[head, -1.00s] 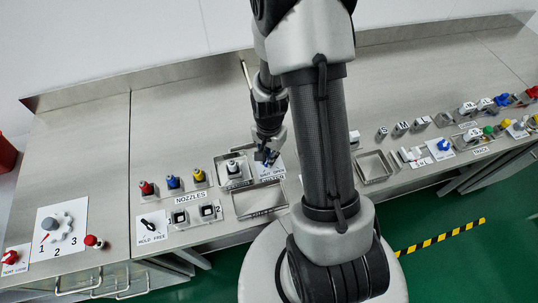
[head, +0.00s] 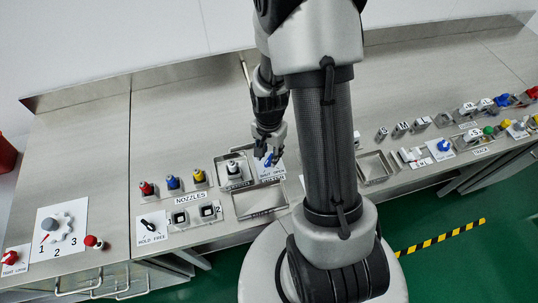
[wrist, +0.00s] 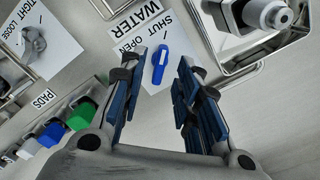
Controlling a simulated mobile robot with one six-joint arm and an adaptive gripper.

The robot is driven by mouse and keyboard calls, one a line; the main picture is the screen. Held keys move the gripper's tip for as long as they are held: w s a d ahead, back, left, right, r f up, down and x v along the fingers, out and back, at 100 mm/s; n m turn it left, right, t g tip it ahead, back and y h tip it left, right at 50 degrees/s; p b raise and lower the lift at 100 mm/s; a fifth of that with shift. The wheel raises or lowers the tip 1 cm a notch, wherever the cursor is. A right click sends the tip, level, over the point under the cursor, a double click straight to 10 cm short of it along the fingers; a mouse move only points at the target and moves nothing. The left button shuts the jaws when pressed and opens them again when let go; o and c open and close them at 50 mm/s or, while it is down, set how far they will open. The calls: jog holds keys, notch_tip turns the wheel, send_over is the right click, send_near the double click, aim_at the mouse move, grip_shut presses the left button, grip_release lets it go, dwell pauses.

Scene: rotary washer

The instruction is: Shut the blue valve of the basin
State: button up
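The blue valve handle (wrist: 160,63) stands on a white plate (wrist: 150,82) marked WATER, SHUT and OPEN in the wrist view. Its long axis runs up and down the picture, slightly tilted. I cannot tell for sure which mark it points at. My gripper (wrist: 170,68) is open, with one finger to the left and one to the right of the handle, and nothing between them is held. In the head view my gripper (head: 267,147) is just above the blue handle (head: 268,160), which it partly covers. I cannot tell whether a finger touches it.
In the wrist view, the metal basin (wrist: 222,65) with a grey nozzle (wrist: 265,12) lies right of the plate. The pads rack (wrist: 62,118) is at lower left, a grey knob (wrist: 35,42) at upper left. Red, blue and yellow nozzles (head: 172,182) stand left in the head view.

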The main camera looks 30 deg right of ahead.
notch_tip(320, 180, up, 10)
dwell(0.3)
dwell(0.4)
notch_tip(320, 180, up, 5)
jog(key=n, duration=0.2)
send_over(269, 159)
jog(key=a, duration=0.2)
jog(key=s+a+r+n+t, duration=0.2)
jog(key=s+a+r+n, duration=0.2)
jog(key=s+r+n, duration=0.1)
jog(key=s+a+r+n+t, duration=0.2)
jog(key=s+a+r+n, duration=0.2)
jog(key=s+r, duration=0.4)
jog(key=shift+s+a+r+n+t, duration=0.2)
jog(key=shift+s+r+n+t, duration=0.1)
jog(key=shift+r+n, duration=0.35)
